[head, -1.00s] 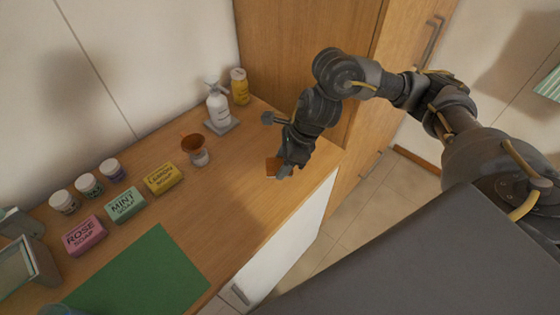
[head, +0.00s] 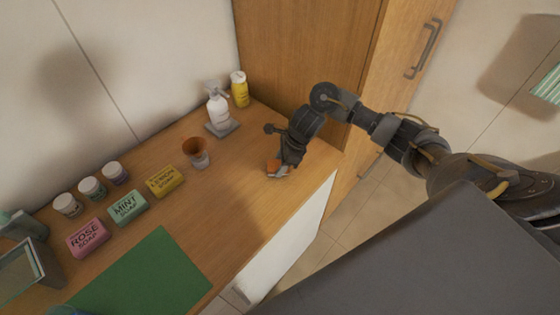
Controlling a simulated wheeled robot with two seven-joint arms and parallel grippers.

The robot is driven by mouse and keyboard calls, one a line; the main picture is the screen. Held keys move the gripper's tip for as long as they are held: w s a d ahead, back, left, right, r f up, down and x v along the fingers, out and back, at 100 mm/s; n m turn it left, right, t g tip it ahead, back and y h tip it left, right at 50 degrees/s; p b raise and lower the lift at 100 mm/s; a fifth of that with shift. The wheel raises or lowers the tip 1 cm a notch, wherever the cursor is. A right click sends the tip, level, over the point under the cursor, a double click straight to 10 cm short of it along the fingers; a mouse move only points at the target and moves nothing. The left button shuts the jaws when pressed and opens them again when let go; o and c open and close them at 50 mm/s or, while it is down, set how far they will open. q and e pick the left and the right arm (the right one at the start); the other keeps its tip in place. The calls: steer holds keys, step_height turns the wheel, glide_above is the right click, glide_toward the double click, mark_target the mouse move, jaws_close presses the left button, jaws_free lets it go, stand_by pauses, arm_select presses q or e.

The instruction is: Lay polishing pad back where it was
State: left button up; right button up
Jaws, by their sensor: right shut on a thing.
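The polishing pad (head: 272,166) shows as a small orange-brown piece at the fingers of my right gripper (head: 279,171), partly hidden by them. My right gripper is shut on it, low over the wooden counter (head: 238,214) near its right end. I cannot tell whether the pad touches the counter. My left gripper is not in view.
A brown-topped cup (head: 195,152), yellow soap (head: 165,181), mint soap (head: 128,207), rose soap (head: 87,238), several jars and a green mat (head: 150,280) lie left.

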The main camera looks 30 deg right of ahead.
steer(key=shift+f, duration=0.15)
steer(key=shift+f+b, duration=0.2)
steer(key=shift+b, duration=0.15)
steer(key=o, duration=1)
steer(key=shift+c, duration=0.2)
steer(key=shift+r, duration=0.1)
